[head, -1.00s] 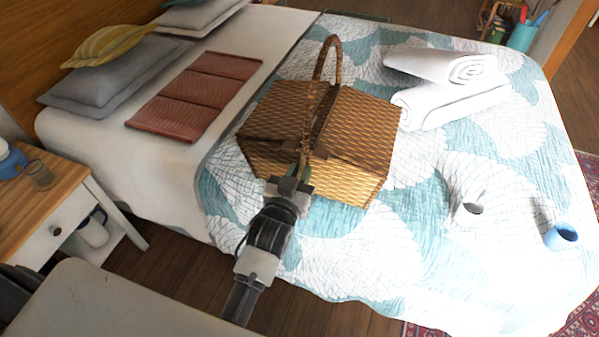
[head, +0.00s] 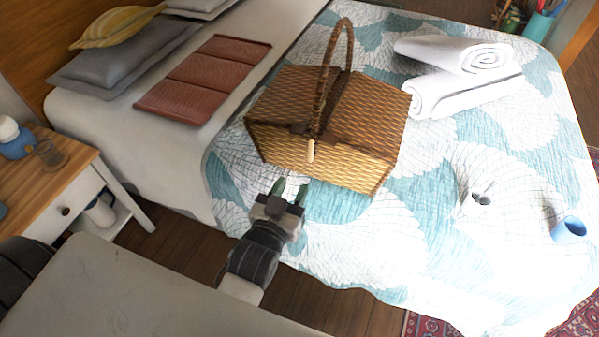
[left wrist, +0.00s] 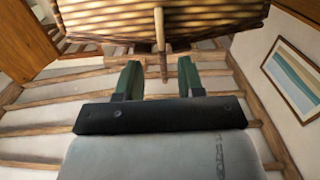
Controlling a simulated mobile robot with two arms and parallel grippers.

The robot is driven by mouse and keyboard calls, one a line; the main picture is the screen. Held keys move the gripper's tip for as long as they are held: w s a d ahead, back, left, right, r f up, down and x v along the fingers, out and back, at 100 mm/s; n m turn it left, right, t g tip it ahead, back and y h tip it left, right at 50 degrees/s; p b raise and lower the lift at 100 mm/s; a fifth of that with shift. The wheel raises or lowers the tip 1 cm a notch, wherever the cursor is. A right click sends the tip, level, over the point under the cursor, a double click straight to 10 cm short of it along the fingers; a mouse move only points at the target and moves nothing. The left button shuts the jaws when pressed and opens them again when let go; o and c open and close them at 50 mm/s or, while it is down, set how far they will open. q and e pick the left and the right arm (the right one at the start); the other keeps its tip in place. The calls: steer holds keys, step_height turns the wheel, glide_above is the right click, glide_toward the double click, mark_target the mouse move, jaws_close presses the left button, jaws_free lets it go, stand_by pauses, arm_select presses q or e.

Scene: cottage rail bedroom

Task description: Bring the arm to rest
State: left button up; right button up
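My left gripper (head: 290,190) is in front of the wicker picnic basket (head: 350,158), at the near edge of the bed. Its two green-lined fingers stand apart with nothing between them. In the left wrist view the open fingers (left wrist: 160,80) point toward the basket (left wrist: 190,22), whose wooden peg (left wrist: 160,40) hangs in line with the gap. The gripper looks clear of the basket. The basket stands upright on the bed with its lid closed and handle raised. My right gripper is not in view.
A wooden nightstand (head: 75,170) stands at the left. Wooden floor (head: 320,310) shows in front of the bed.

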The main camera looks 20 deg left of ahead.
arm_select(q)
steer(key=shift+s, duration=0.95)
steer(key=s+d+f+m+g+h+p, duration=0.1)
steer(key=s+f+g, duration=0.3)
steer(key=f, duration=1)
steer(key=s+d+f+m+g+p, duration=0.15)
steer(key=s+f+g, duration=0.25)
steer(key=f, duration=1.1)
steer(key=s+a+f+g+p, duration=0.1)
steer(key=s+a+f+g, duration=0.3)
steer(key=s+f, duration=0.4)
steer(key=s+a+f+g+y+p, duration=0.1)
steer(key=s+a+f+g, duration=0.4)
steer(key=s, duration=1.1)
step_height(320, 180, down, 3)
steer(key=shift+a+r+y, duration=0.15)
steer(key=shift+a+y, duration=0.15)
steer(key=shift+a, duration=0.4)
steer(key=shift+s, duration=0.1)
